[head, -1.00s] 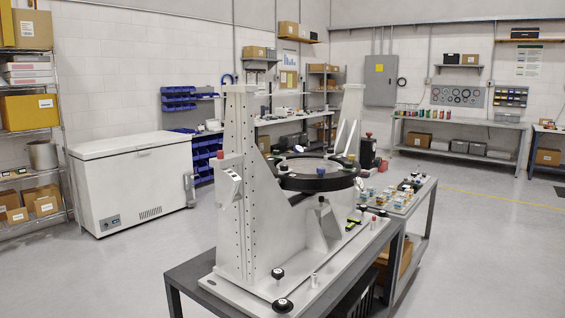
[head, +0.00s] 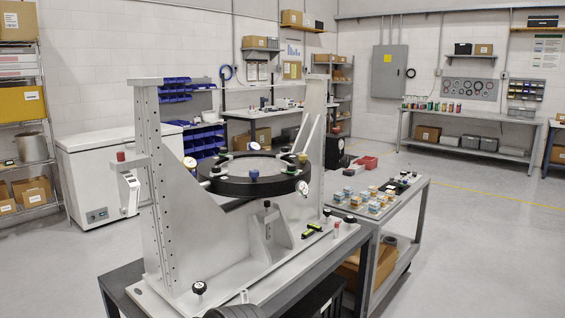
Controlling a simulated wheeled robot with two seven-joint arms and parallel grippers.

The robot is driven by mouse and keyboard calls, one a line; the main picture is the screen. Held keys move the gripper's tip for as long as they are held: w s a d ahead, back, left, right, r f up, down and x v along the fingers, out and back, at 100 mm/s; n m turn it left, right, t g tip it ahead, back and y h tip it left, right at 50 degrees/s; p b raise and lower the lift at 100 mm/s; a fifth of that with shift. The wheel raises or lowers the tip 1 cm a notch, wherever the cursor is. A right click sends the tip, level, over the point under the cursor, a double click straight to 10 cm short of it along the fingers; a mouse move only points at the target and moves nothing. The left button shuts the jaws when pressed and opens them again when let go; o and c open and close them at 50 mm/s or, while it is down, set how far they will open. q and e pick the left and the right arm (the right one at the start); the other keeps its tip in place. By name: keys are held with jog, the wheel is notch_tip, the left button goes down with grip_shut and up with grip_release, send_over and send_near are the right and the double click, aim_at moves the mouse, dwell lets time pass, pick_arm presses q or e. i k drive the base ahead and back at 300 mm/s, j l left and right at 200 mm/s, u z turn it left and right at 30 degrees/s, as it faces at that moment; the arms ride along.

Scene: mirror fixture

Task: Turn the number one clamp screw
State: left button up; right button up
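The mirror fixture (head: 152,190) stands on a dark table, a tall pale frame with two uprights. A black ring (head: 240,187) lies level between the uprights, around a pale round disc (head: 252,166). I cannot read any numbers, so I cannot tell which is the number one clamp screw. A black knob (head: 199,288) stands on the fixture's base plate at the front left. Neither of my grippers can be made out.
A side cart (head: 395,212) with several small blocks stands right of the fixture. A green-and-black tool (head: 312,230) lies on the base plate. A white chest freezer (head: 88,185) is behind at left. Floor is clear at right. A dark rounded shape (head: 236,312) shows at the bottom edge.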

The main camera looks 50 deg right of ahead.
aim_at(291, 168)
jog(key=k+l, duration=0.1)
jog(key=l, duration=0.3)
jog(key=k+l, duration=0.15)
jog(key=l, duration=0.25)
jog(key=k+l+u, duration=0.1)
jog(key=l, duration=0.3)
